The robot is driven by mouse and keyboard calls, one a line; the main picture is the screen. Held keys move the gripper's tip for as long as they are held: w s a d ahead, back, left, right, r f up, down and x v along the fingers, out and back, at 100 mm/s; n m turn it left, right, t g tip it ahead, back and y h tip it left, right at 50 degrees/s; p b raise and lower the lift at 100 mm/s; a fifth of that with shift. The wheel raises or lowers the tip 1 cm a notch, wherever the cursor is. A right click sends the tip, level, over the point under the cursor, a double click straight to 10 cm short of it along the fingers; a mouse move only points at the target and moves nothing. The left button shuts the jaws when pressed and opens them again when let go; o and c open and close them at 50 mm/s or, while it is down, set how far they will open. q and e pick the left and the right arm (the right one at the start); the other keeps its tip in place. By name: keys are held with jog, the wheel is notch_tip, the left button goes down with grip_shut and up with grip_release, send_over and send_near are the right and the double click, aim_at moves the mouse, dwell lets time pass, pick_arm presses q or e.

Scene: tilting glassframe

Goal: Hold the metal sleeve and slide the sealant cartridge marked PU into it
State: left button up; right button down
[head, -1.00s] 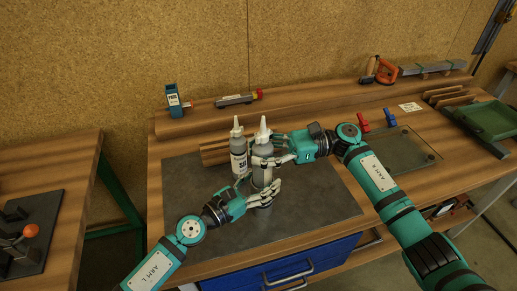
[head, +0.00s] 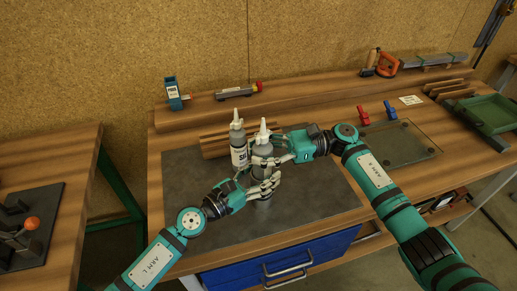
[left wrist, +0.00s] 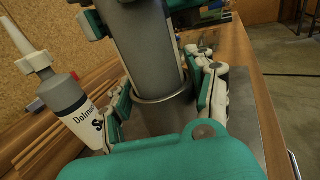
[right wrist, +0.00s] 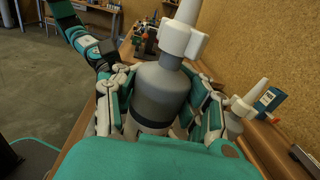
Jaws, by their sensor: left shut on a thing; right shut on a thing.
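My left gripper (head: 262,186) is shut around the metal sleeve (left wrist: 166,118), which stands upright over the dark mat. My right gripper (head: 265,162) is shut on a grey sealant cartridge (right wrist: 160,92) with a white nozzle, held upright above the sleeve. In the left wrist view this cartridge (left wrist: 150,55) passes down into the sleeve's rim; its lower end is hidden. I cannot read its label. A second grey cartridge (head: 239,153) with a white nozzle stands apart, just left of the held one; its label (left wrist: 92,124) is only partly readable.
The dark mat (head: 195,220) is mostly clear around the grippers. Wooden strips (head: 213,143) lie behind the cartridges. A blue box (head: 173,95) and a grey tool with a red end (head: 235,92) sit on the back ledge. A glass plate (head: 405,145) lies at right.

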aim_at(266, 129)
jog(key=shift+f, duration=2.55)
jog(key=shift+r, duration=6.05)
jog(key=shift+f, duration=0.4)
jog(key=shift+a+r, duration=0.1)
jog(key=shift+r, duration=0.25)
